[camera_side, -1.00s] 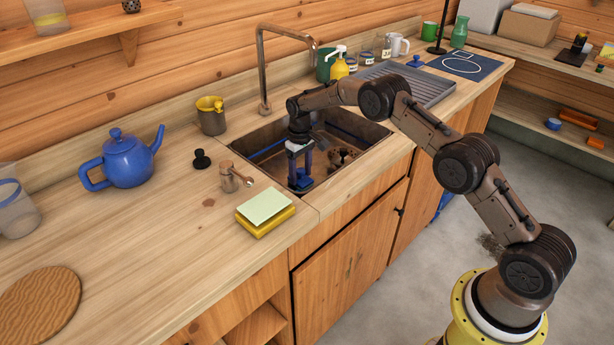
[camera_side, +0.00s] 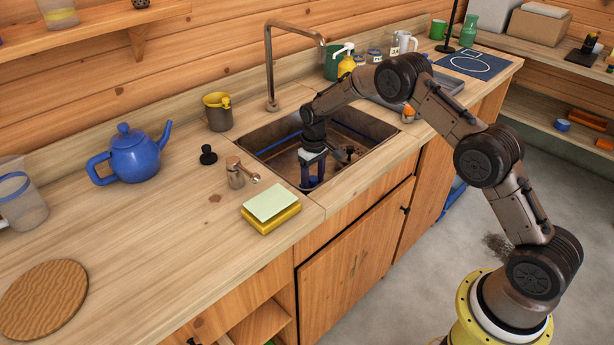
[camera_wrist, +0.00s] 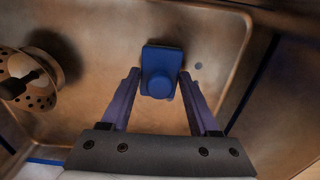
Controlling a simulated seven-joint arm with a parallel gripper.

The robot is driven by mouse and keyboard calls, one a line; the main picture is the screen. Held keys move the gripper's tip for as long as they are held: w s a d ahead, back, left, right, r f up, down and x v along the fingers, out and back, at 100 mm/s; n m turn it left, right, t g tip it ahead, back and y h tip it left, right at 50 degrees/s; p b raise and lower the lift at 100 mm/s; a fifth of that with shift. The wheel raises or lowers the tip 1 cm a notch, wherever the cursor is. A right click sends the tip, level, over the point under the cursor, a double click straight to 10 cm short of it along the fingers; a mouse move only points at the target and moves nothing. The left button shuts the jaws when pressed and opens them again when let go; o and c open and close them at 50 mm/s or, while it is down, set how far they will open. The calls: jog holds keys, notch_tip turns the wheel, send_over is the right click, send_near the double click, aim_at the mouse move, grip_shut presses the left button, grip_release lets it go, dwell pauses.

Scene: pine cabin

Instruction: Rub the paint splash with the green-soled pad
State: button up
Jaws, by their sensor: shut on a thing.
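My gripper (camera_wrist: 163,100) is down inside the sink and shut on a blue pad (camera_wrist: 162,62) by its raised round knob. The pad lies flat against or just above the sink floor; I cannot tell which. Its sole faces down and is hidden, so its colour does not show. A small blue-grey spot (camera_wrist: 198,66) on the sink floor sits just right of the pad in the wrist view; it may be part of the paint splash. Any paint under the pad is hidden. In the side view my gripper (camera_side: 312,178) is partly behind the sink's front edge.
The sink (camera_side: 262,160) walls surround my gripper. A perforated strainer (camera_wrist: 30,85) stands left in the wrist view. A tall faucet (camera_side: 268,65) rises behind the sink.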

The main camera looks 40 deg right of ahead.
jog(key=shift+s, duration=0.95)
jog(key=shift+w+a, duration=0.15)
jog(key=shift+a, duration=1.05)
jog(key=shift+w+d, duration=0.1)
jog(key=shift+w, duration=3.45)
jog(key=shift+w+r, duration=0.2)
notch_tip(320, 180, up, 8)
jog(key=shift+f, duration=0.15)
